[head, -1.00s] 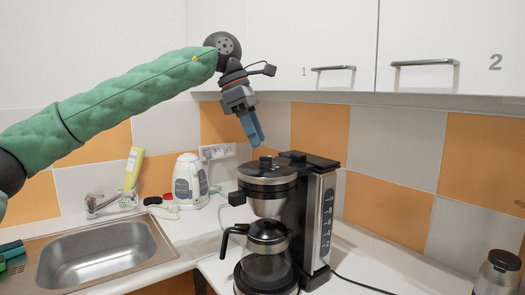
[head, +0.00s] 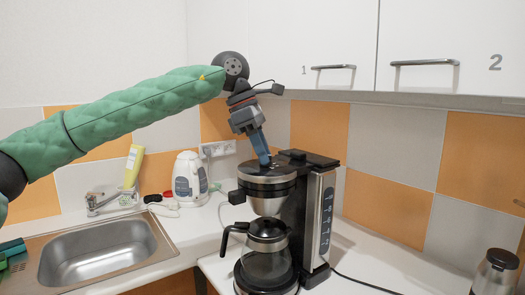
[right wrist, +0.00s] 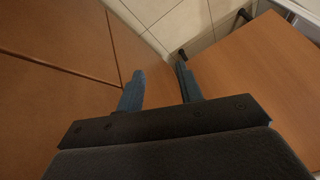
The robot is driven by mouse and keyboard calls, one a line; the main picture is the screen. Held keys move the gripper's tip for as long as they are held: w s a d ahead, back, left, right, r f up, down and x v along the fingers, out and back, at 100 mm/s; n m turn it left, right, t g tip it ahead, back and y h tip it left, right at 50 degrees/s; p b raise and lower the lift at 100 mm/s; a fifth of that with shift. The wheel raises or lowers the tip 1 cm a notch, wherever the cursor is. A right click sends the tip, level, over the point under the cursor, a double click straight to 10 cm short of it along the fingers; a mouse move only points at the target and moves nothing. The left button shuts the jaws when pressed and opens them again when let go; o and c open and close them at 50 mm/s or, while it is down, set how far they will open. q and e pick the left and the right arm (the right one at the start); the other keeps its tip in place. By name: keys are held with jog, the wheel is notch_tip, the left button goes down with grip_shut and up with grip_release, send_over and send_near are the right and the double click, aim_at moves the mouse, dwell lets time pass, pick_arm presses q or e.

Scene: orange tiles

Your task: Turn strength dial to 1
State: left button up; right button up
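The coffee maker (head: 316,205) stands on the counter corner, black and silver, with a glass carafe (head: 266,262) under its round brew basket. My left gripper (head: 264,162) points down at the lid on top of the brew basket, its blue fingers at the lid's knob. Its fingers overlap in this view, so whether they are open or shut on the knob does not show. The strength dial cannot be made out. My right gripper (right wrist: 160,90) shows in the right wrist view with its two blue fingers apart and nothing between them.
A sink (head: 98,252) is at the left, with a yellow-green bottle (head: 133,166) and a white kettle (head: 189,179) behind it. Cabinets (head: 440,40) hang above the coffee maker. A jar (head: 495,273) stands at the far right. The counter between is mostly clear.

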jog(key=shift+f, duration=0.1)
pick_arm(q)
jog(key=n+t+b, duration=0.1)
jog(key=n+b, duration=0.1)
jog(key=n+t+b, duration=0.1)
jog(key=n+b, duration=0.2)
jog(key=shift+s+f, duration=0.1)
jog(key=shift+s, duration=0.05)
jog(key=shift+s+d+n+t+y+b, duration=0.1)
jog(key=shift+n+t+y+b, duration=0.35)
jog(key=shift+n+b, duration=1.25)
pick_arm(e)
notch_tip(320, 180, down, 23)
jog(key=s+t, duration=0.1)
jog(key=t, duration=0.1)
jog(key=shift+m, duration=0.3)
pick_arm(q)
jog(key=shift+n+t, duration=0.25)
jog(key=shift+n, duration=0.15)
pick_arm(e)
jog(key=shift+a, duration=0.1)
pick_arm(q)
jog(key=o, duration=1)
jog(key=shift+r, duration=0.25)
jog(key=shift+v, duration=3.8)
